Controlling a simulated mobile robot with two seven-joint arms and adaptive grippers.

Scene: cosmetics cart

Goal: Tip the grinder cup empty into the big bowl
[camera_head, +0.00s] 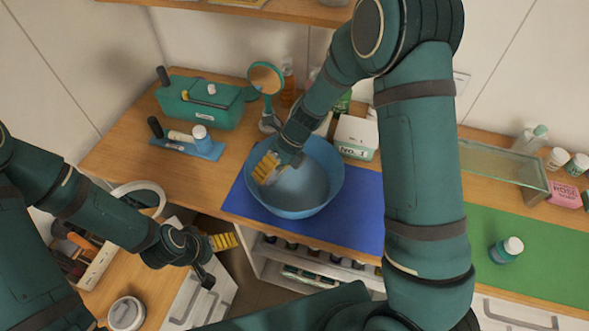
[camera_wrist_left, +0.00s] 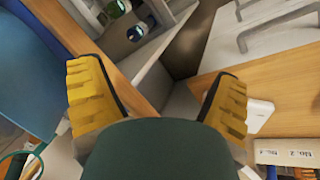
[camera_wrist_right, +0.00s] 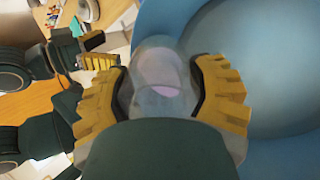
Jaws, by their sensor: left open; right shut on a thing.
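The big blue bowl (camera_head: 318,165) stands on the blue mat at the middle of the counter; its inside also fills the right side of the right wrist view (camera_wrist_right: 285,60). My right gripper (camera_head: 267,168) is over the left part of the bowl. It is shut on a clear cup (camera_wrist_right: 160,75), which I take as the grinder cup. A pinkish patch shows in or through the cup. Its exact tilt is hard to tell, and the gripper hides part of it in the head view. My left gripper (camera_head: 217,259) is open and empty, left of and below the bowl.
A teal box (camera_head: 198,101), a blue tray with bottles (camera_head: 195,148) and a round mirror (camera_head: 266,78) stand behind and left. A white "No. 1" box (camera_head: 356,137) stands right of the bowl. The green mat (camera_head: 545,245) holds one bottle (camera_head: 507,249).

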